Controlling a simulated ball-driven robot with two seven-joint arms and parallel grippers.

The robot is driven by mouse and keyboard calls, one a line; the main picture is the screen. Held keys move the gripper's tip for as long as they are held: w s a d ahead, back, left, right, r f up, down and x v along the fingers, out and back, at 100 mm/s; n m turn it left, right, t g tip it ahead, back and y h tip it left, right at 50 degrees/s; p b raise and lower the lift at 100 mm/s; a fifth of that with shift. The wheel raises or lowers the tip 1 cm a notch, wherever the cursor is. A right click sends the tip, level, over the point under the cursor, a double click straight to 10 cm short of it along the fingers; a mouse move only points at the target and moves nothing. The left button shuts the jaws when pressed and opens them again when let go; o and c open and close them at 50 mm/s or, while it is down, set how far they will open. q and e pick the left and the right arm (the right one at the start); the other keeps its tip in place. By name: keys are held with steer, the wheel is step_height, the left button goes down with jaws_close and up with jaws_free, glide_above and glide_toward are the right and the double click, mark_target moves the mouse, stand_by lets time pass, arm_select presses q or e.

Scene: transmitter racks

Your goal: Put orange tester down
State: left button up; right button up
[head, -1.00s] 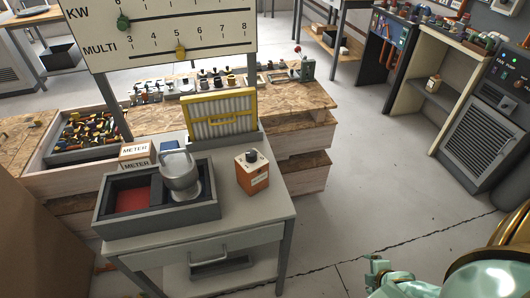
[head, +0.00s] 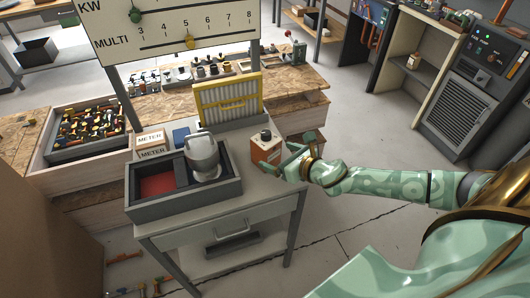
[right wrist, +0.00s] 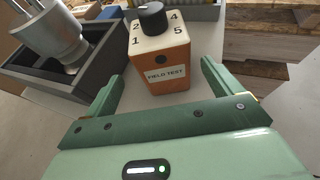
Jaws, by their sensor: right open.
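The orange tester (head: 265,150), a box with a white top and a black knob, stands upright on the right part of the grey table (head: 262,190). It also shows in the right wrist view (right wrist: 159,58), with a "FIELD TEST" label and numbers around the knob. My right gripper (head: 288,160) is open, close to the tester's right side. In the right wrist view its two fingers (right wrist: 158,85) are spread wide, with the tester just ahead and between their lines. I cannot tell whether a finger touches it. My left gripper is not in view.
A grey tray (head: 180,211) with a red section and a silver dome-shaped item (head: 203,155) stands left of the tester. Open floor lies to the right.

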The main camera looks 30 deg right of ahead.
steer(key=shift+x, duration=1)
steer(key=x, duration=0.1)
steer(key=b+x, duration=0.1)
steer(key=x, duration=0.1)
steer(key=b+x, duration=0.1)
steer(key=shift+w+d+f, duration=0.2)
steer(key=shift+w+f, duration=0.05)
steer(key=shift+w, duration=0.4)
steer(key=shift+s, duration=0.1)
steer(key=shift+c, duration=0.6)
steer(key=c, duration=1)
steer(key=shift+c, duration=1)
steer(key=shift+r, duration=0.15)
